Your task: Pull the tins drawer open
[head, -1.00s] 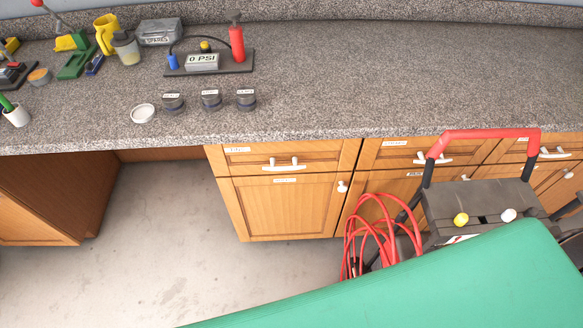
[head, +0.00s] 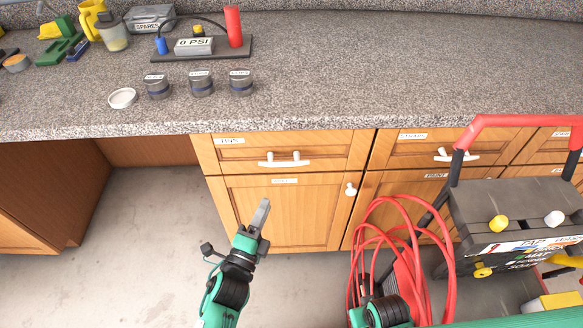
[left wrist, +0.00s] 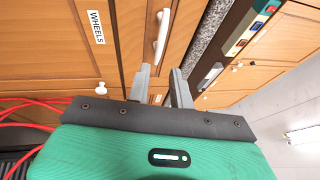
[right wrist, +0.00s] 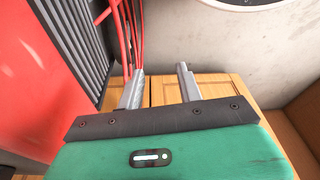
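The tins drawer (head: 240,160) is a wooden drawer front under the counter, labelled TINS, with a white bar handle (head: 284,158). It is shut. In the left wrist view its handle (left wrist: 162,35) shows beyond the fingertips, apart from them. My left gripper (head: 263,210) is in front of the cupboard door below the drawer, lower than the handle. Its two fingers are apart and empty in the left wrist view (left wrist: 160,70). My right gripper is low at the bottom of the head view, near the red hose; its fingers are apart and empty in the right wrist view (right wrist: 160,70).
A dark cart (head: 515,210) with a red handle stands at the right, with a looped red hose (head: 448,250) beside it. The counter (head: 350,75) overhangs the drawers and bears several tins and a pump. Floor (head: 150,220) at left is clear.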

